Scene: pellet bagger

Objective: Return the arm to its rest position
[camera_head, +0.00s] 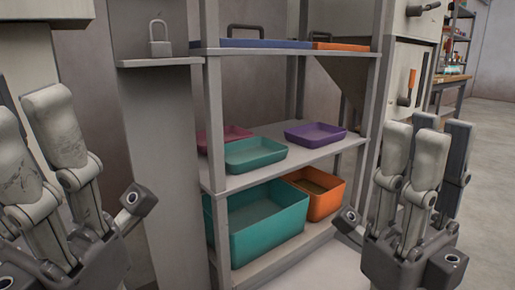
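My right gripper (426,140) stands at the right of the head view with its fingers pointing up. The fingers are straight and spread, with nothing between them. My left gripper (32,125) is at the left edge, also with fingers up and apart. It is partly cut off by the frame, and I see nothing held in it. Both grippers are in front of the shelf rack and appear clear of it.
A grey shelf rack (216,130) stands ahead. Its middle shelf holds a teal tray (255,153), a purple tray (315,134) and a magenta tray (236,133). Below are a teal bin (268,228) and an orange bin (325,203). A padlock (160,45) is at upper left. Floor (490,180) is open at right.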

